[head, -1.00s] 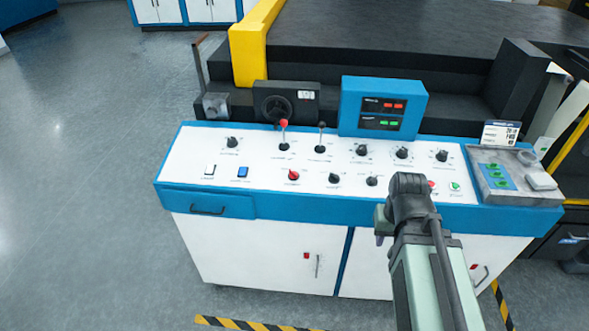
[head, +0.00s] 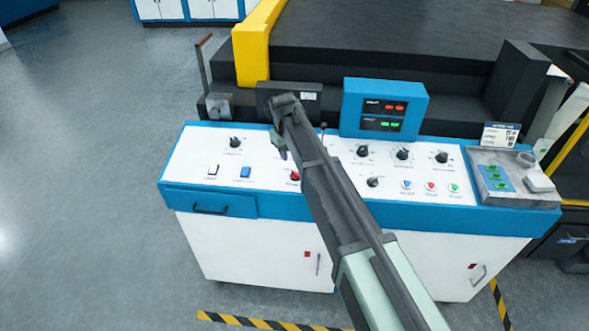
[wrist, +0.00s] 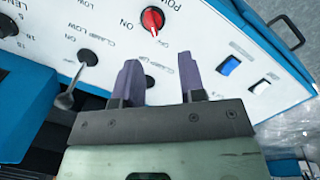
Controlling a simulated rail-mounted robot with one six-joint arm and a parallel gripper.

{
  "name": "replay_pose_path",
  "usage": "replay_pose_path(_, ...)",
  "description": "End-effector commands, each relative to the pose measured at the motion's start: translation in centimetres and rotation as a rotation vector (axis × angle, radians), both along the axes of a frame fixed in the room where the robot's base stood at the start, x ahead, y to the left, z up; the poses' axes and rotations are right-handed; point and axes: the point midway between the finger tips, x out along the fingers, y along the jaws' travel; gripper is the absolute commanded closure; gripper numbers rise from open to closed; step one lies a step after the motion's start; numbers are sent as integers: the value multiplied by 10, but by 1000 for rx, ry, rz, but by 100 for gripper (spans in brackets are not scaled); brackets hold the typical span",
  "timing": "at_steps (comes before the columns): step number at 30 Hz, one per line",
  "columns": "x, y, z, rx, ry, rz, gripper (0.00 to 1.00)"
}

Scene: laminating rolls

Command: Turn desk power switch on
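The power switch is a red rotary knob (head: 295,175) on the white top of the blue-edged control desk (head: 195,160). In the wrist view the red knob (wrist: 152,19) sits beside partly cut-off "POW" lettering and an "ON" mark; its exact setting is hard to tell. My gripper (head: 282,152) is above the desk, just up and left of the knob in the head view. In the wrist view its two purple fingers (wrist: 159,78) are apart with nothing between them, and the knob lies beyond the fingertips, untouched.
A dark lever (wrist: 72,90) rises close left of the fingers. A white rocker (head: 213,170) and blue rocker (head: 245,172) sit left of the red knob. Other black knobs (head: 363,151) and a blue display box (head: 384,108) are to the right. My arm hides the desk's middle.

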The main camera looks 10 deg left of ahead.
Motion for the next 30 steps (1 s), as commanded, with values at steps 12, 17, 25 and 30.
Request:
replay_pose_path(12, 13, -5, -27, -16, -3, 90, 63)
replay_pose_path(17, 16, -8, -65, -16, -4, 89, 63)
replay_pose_path(25, 21, -12, -110, -16, -4, 88, 63)
replay_pose_path(30, 21, -13, -109, -16, -4, 88, 63)
